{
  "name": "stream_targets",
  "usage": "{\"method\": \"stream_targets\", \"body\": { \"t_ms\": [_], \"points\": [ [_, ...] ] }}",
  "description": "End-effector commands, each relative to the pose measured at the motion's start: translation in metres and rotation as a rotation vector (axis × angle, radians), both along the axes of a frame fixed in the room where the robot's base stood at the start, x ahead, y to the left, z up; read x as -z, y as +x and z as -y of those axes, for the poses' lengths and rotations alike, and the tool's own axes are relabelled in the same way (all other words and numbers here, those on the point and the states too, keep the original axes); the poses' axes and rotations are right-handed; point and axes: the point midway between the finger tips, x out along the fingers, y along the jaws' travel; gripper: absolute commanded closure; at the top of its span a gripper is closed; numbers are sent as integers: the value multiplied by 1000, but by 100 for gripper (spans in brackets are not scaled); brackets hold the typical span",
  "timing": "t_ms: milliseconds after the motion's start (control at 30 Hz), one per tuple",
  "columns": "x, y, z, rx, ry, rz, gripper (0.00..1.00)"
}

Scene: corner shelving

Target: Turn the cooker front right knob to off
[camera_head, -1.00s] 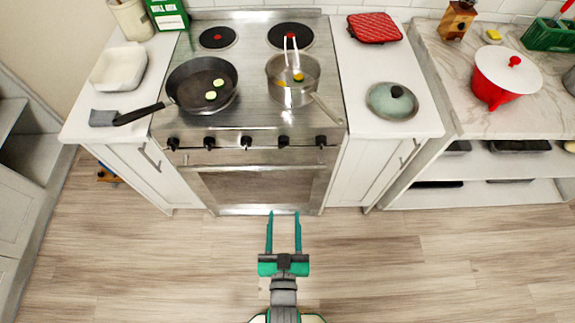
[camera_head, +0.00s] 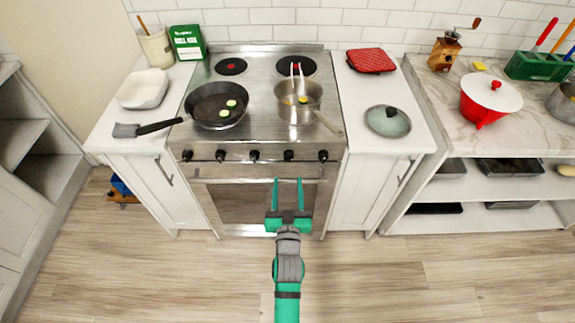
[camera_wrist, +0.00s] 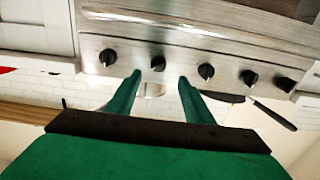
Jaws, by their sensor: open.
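The cooker (camera_head: 262,190) stands ahead with a row of several black knobs along its front. The rightmost knob (camera_head: 323,155) in the head view is the leftmost knob (camera_wrist: 108,57) in the wrist view, which looks upside down. My gripper (camera_head: 288,181) is open and empty, its fingers pointing at the cooker front, below the second knob from the right (camera_head: 289,155). In the wrist view my gripper (camera_wrist: 160,76) has that knob (camera_wrist: 157,62) just beyond and between its fingertips; contact does not show. I cannot tell the knobs' settings.
A frying pan (camera_head: 217,106) and a saucepan (camera_head: 298,103) with its handle over the right front edge stand on the cooktop. The oven handle (camera_head: 258,174) runs below the knobs. A spatula (camera_head: 127,130) lies on the left counter, a lid (camera_head: 387,121) on the right one.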

Motion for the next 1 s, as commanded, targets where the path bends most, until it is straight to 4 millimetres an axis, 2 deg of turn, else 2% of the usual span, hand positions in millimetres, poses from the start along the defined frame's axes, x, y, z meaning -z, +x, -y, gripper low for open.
{"method": "stream_targets", "body": {
  "t_ms": [300,500,700,1000],
  "points": [
    [-1,52,5,7,-1,3,53],
    [-1,79,-2,-4,-1,2,53],
    [0,92,-4,-6,0,1,53],
    [0,94,1,1,0,0,53]
  ]
}}
